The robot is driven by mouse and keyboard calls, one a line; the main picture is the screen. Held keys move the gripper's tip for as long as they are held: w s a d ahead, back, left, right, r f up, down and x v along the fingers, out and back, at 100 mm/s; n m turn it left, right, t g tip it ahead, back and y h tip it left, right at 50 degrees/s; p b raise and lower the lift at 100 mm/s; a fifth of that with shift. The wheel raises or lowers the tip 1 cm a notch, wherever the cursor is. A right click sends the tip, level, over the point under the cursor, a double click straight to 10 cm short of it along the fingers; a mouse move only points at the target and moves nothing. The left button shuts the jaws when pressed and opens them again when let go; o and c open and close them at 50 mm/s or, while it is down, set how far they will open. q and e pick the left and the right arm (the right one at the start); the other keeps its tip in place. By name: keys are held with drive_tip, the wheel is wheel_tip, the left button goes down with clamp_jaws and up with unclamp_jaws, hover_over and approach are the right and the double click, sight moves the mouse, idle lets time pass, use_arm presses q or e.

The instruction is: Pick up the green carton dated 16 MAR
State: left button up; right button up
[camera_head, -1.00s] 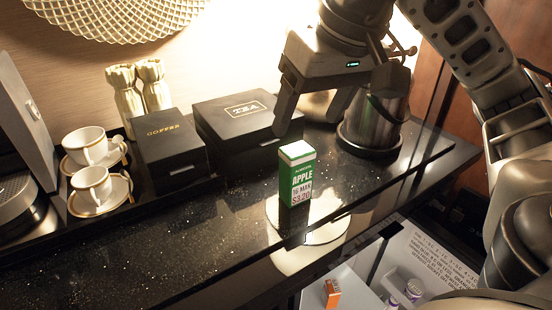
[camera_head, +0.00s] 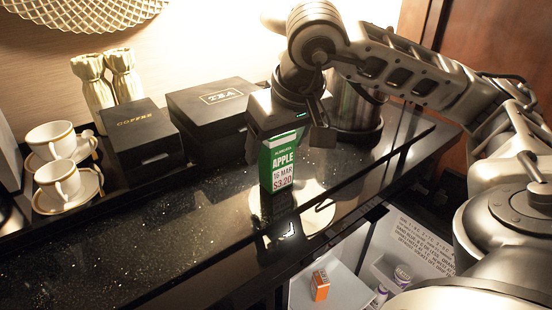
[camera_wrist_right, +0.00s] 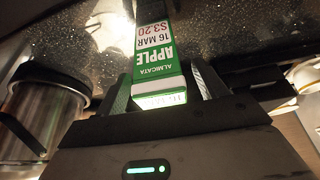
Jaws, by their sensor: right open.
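The green and white apple carton (camera_head: 281,168) stands upright on the black counter, with "16 MAR" and "$3.20" on its white label. My right gripper (camera_head: 288,142) is open above it, hiding the carton's top in the head view. In the right wrist view the carton (camera_wrist_right: 154,62) shows between the two open fingers of my right gripper (camera_wrist_right: 163,88), one on each side. I cannot tell whether either finger touches it. My left gripper is not in view.
The coffee box (camera_head: 142,137) and tea box (camera_head: 215,108) stand left of and behind the carton. A metal pot (camera_head: 362,108) stands behind my right arm. Cups (camera_head: 58,182) are at the left. The counter's front left is clear. An open compartment below holds an orange box (camera_head: 320,285).

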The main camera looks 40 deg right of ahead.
drive_tip(key=shift+x, duration=1.25)
drive_tip(key=c, duration=1.2)
